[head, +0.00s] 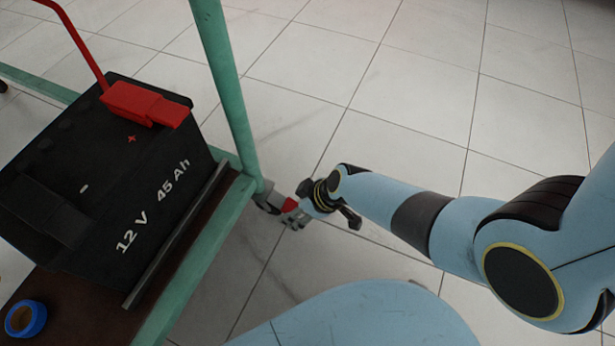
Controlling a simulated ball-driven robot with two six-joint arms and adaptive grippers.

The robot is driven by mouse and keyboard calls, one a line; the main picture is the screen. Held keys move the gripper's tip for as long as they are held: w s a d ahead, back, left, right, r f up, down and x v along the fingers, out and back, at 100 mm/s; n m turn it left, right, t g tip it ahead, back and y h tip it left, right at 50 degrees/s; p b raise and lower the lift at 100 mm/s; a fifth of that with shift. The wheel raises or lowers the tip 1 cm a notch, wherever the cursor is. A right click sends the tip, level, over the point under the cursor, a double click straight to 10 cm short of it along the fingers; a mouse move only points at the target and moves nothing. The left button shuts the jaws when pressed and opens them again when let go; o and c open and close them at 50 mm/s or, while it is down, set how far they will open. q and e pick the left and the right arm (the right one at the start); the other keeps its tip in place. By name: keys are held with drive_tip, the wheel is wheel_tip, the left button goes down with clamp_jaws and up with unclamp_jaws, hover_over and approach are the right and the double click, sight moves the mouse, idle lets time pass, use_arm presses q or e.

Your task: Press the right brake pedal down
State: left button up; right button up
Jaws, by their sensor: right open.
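A small red brake pedal (290,204) shows low by the floor, at the caster (266,196) under the green trolley's corner post. My right gripper (287,222) is at the pedal, with its grey fingers open and nothing seen between them. The fingers and wrist hide part of the pedal, so I cannot tell whether they touch it or how far down it is. My left gripper is not in view.
The green trolley frame (229,90) stands at left. Its shelf carries a black 12 V battery (110,180) with a red clamp (145,104) and a blue tape roll (26,319). The tiled floor (420,90) behind and right of my arm is clear.

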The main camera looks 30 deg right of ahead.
drive_tip(key=v, duration=1.1)
drive_tip(key=shift+r, duration=0.2)
drive_tip(key=shift+s, duration=0.1)
